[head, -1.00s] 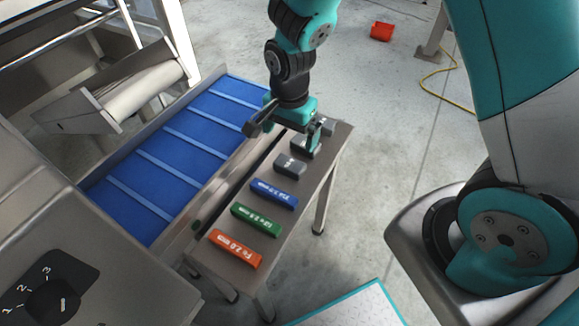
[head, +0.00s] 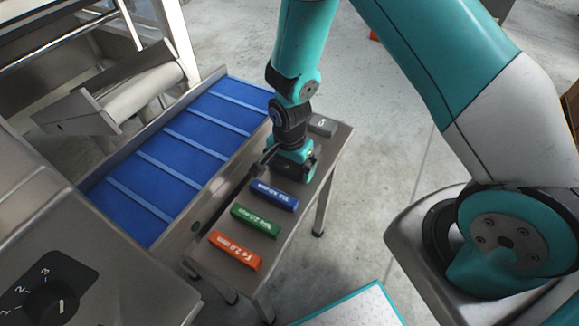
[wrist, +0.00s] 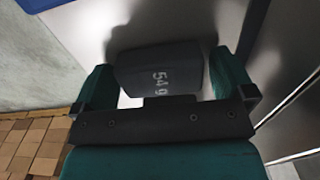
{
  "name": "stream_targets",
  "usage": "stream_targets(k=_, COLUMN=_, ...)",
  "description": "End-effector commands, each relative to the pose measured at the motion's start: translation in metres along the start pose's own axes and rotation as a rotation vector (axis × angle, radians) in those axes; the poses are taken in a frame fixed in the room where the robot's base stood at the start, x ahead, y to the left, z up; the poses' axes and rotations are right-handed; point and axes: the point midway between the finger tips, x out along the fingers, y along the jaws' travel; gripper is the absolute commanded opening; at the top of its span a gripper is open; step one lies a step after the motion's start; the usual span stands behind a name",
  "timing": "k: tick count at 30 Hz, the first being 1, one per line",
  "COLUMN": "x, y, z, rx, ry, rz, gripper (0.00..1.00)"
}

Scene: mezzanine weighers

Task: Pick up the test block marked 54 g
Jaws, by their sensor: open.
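My gripper (wrist: 165,88) is open, with one teal finger on each side of the block. A gap shows on both sides, so the fingers do not appear to press on it. In the head view my gripper (head: 288,165) is low over the narrow bench (head: 220,258), and it hides this block.
Another grey block (head: 322,125) lies at the bench's far end. Blue (head: 274,195), green (head: 255,220) and orange (head: 235,250) bars lie nearer. A blue cleated conveyor (head: 170,150) runs along the bench's left side.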

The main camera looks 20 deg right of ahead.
Motion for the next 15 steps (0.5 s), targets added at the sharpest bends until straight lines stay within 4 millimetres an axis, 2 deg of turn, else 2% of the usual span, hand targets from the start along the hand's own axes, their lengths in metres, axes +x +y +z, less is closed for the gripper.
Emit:
stream_targets(k=2, x=-0.0002, y=0.0, z=0.0, rx=0.0, ry=0.0, rz=0.0, gripper=0.98)
stream_targets(k=7, x=-0.0004, y=0.0, z=0.0, rx=0.0, ry=0.0, rz=0.0, gripper=0.59)
stream_targets(k=8, x=-0.0004, y=0.0, z=0.0, rx=0.0, ry=0.0, rz=0.0, gripper=0.56)
stream_targets(k=15, x=-0.0009, y=-0.0001, z=0.0, rx=0.0, ry=0.0, rz=0.0, gripper=0.56)
